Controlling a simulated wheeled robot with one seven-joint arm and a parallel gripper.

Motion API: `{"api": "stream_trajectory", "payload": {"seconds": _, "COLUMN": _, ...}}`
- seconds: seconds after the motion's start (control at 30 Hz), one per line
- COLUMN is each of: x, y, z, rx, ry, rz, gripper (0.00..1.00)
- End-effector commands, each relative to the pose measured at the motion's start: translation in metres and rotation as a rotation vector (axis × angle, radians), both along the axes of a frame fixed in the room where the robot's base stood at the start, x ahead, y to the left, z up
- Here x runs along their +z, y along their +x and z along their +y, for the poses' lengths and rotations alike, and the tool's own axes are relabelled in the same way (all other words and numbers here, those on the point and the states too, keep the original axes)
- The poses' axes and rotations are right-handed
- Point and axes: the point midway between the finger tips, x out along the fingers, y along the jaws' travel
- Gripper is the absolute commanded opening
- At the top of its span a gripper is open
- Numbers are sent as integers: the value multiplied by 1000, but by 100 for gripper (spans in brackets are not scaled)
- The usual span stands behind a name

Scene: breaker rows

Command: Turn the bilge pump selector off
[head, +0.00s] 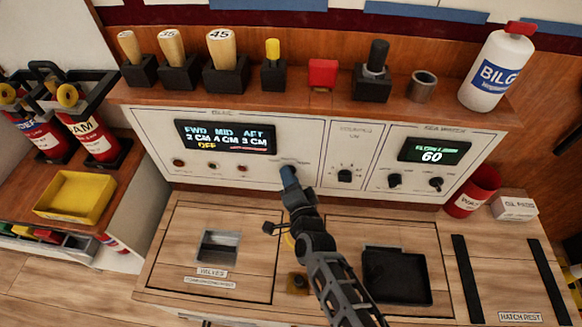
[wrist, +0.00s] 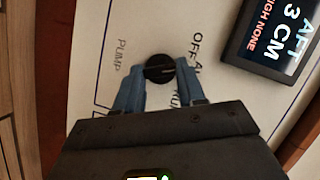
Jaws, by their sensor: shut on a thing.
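The bilge pump selector is a round black knob (wrist: 159,68) on the white panel (wrist: 90,65), with "PUMP" printed on one side and "OFF" and other partly hidden lettering on the other. My gripper (wrist: 160,80) has its two blue fingers on opposite sides of the knob and is shut on it. The display (head: 225,137) reads FWD 2 CM, MID 4 CM, AFT 3 CM, with "OFF" in yellow below.
Right of my gripper are another black knob (head: 345,175) and a second display (head: 434,150) reading 60 above two knobs. A shelf above holds wooden-handled levers (head: 221,55) and a white bottle (head: 496,70). A black tray (head: 397,277) lies on the counter below.

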Motion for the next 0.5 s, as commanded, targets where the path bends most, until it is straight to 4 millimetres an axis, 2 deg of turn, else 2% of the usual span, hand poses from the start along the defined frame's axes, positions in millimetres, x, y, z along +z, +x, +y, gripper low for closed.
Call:
{"api": "stream_trajectory", "payload": {"seconds": 0.03, "x": 8, "y": -1, "z": 1, "rx": 2, "ry": -36, "rz": 4, "gripper": 9}}
{"api": "stream_trajectory", "payload": {"seconds": 0.5, "x": 4, "y": -1, "z": 2, "rx": 0, "ry": -293, "rz": 12, "gripper": 9}}
